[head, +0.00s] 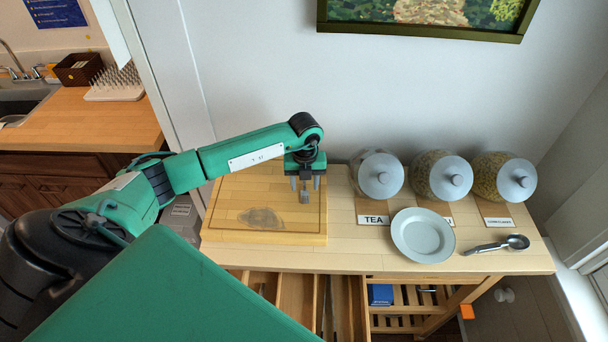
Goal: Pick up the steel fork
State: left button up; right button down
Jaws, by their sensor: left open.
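The steel fork (304,196) shows as a small grey shape at the right part of the wooden cutting board (225,222). Most of it is hidden under my left gripper. My left gripper (305,185) points down over the board, its two fingers apart, with the fork showing between them. I cannot tell whether the fingers touch the fork or how high they are above the board. My right gripper is not in view.
Right of the board, several glass jars (440,177) with grey lids stand along the wall, one labelled TEA. A grey plate (422,236) and a metal spoon (497,245) lie in front of them. An open drawer (297,297) sticks out below the tabletop.

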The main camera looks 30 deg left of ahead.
pick_arm(q)
jog(key=shift+f, duration=1)
grip_shut()
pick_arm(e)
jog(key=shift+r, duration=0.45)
pick_arm(q)
jog(key=shift+r, duration=0.15)
